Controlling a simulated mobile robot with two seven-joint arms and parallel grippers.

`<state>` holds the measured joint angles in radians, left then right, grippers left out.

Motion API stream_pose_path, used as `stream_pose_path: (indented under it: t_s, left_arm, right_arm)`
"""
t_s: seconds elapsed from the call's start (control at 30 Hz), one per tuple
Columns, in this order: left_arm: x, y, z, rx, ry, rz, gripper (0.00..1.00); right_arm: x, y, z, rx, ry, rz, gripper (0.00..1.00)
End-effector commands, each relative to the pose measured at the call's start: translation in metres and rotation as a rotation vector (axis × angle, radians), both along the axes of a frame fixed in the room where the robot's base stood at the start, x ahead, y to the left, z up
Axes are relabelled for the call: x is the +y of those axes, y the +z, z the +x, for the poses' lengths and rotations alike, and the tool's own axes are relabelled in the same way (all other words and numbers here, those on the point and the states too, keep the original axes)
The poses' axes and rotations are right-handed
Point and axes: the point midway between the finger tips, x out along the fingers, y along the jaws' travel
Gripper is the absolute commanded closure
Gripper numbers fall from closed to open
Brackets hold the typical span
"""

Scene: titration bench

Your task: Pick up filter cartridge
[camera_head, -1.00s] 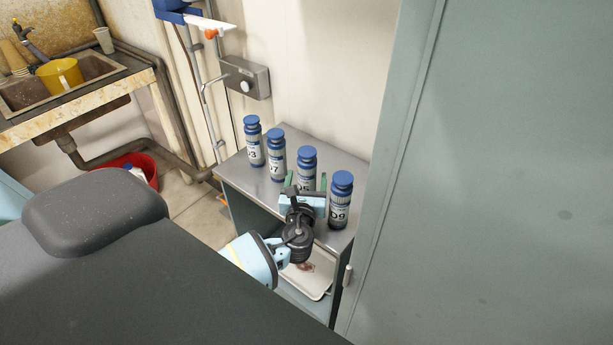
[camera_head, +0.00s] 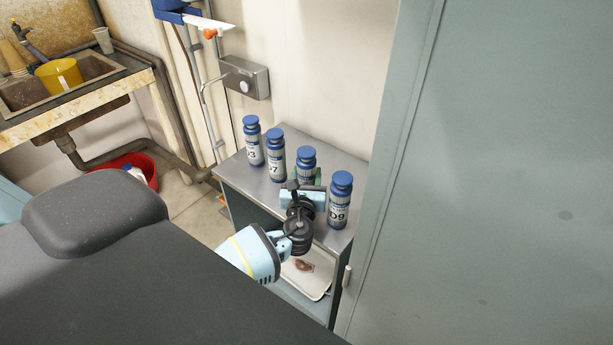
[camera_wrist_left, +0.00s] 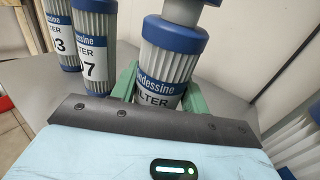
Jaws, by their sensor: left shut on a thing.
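Several filter cartridges with blue caps, pale ribbed bodies and labels stand upright in a row on a grey metal cabinet top. In the head view they are the one marked 3 (camera_head: 254,142), the one marked 7 (camera_head: 276,157), a third cartridge (camera_head: 306,160) with its label mostly hidden, and the one marked 09 (camera_head: 340,200). My left gripper (camera_head: 308,182) is at the third cartridge. In the left wrist view its green fingers (camera_wrist_left: 158,92) are shut on both sides of that cartridge (camera_wrist_left: 171,60), which stands upright between them. My right gripper is not in view.
The cabinet top (camera_head: 238,174) is narrow, with neighbouring cartridges close on both sides. A tray (camera_head: 318,282) lies on the shelf below. A tall grey-green panel (camera_head: 490,170) stands close on the right. A wall box (camera_head: 246,78) hangs behind.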

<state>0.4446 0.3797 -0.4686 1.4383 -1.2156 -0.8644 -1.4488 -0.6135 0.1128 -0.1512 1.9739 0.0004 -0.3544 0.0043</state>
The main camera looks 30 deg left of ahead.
Motion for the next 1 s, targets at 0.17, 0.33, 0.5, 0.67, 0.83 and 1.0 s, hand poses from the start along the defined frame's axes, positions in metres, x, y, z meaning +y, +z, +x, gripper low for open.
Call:
stream_pose_path:
  t_s: [0.17,0.33,0.5,0.67,0.83,1.0]
  left_arm:
    - [0.0,0.003,0.0,-0.002,0.0,0.0,0.85]
    - [0.0,0.016,0.0,-0.005,0.0,0.001,0.85]
    - [0.0,0.042,0.001,-0.01,0.0,-0.002,0.85]
    - [-0.013,0.04,-0.028,-0.002,-0.002,-0.002,0.85]
    - [-0.029,0.042,-0.065,-0.001,-0.003,-0.002,0.85]
    - [-0.044,0.045,-0.103,0.001,-0.001,-0.003,0.85]
  right_arm:
    - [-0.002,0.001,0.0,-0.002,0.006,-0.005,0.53]
    - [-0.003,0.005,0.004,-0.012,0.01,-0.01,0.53]
    - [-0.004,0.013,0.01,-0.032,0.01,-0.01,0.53]
    - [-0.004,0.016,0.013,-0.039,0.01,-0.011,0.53]
    - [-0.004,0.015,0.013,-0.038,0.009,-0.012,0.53]
    - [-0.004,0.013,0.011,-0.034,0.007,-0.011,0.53]
